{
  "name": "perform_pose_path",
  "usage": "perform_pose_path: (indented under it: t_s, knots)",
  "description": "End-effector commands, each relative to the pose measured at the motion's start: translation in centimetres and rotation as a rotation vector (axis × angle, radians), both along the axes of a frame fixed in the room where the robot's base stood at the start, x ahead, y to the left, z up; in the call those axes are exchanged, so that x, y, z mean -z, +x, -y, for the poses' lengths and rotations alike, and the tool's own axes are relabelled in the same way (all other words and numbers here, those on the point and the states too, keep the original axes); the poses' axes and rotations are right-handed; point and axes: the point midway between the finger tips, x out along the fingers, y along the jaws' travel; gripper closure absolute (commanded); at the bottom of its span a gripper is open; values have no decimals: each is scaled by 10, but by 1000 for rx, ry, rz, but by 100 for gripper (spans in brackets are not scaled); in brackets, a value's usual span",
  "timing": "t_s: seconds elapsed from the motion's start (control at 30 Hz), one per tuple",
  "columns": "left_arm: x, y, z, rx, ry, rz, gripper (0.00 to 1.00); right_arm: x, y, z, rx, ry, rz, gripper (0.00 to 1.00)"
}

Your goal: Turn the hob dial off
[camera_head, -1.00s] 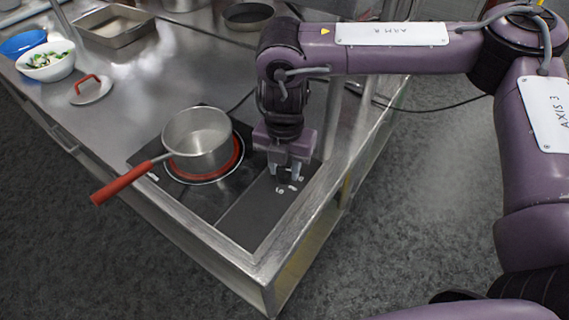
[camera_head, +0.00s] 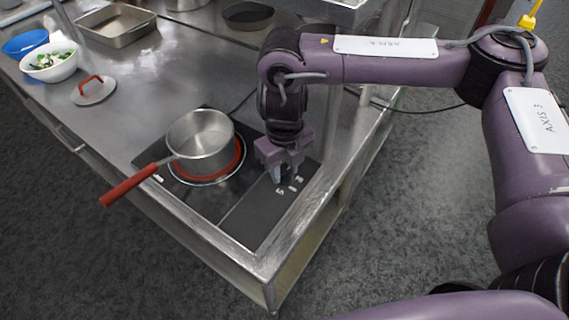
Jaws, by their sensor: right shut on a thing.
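The hob (camera_head: 210,200) is a black plate set into the steel counter near its corner. A grey saucepan (camera_head: 200,142) with a red handle stands on its cooking ring (camera_head: 238,165), which shows red around the pan base. My right gripper (camera_head: 285,173) points down over the hob's grey control strip (camera_head: 252,214), right of the pan. It is shut on the hob dial, which the fingers mostly hide. White marks show on the strip just below the fingers. My left gripper is not in view.
A lid (camera_head: 93,90) with a red handle lies on the counter at left. A white bowl (camera_head: 50,65) with greens, a blue bowl (camera_head: 25,43) and a metal tray (camera_head: 117,27) stand farther back. The pan handle (camera_head: 130,186) sticks out over the counter's front edge.

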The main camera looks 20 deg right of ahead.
Motion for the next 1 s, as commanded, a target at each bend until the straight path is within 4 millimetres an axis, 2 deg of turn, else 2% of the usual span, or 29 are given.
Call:
perform_pose_path:
  t_s: [0.2, 0.5, 1.0]
  knots:
    - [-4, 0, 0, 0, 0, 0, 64, -2, 1, 0, -169, 1, 4, 90]
    - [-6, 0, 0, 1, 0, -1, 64, -2, 1, 0, -320, 1, 4, 90]
    - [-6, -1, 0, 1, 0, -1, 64, -2, 2, 0, -374, 0, 5, 90]
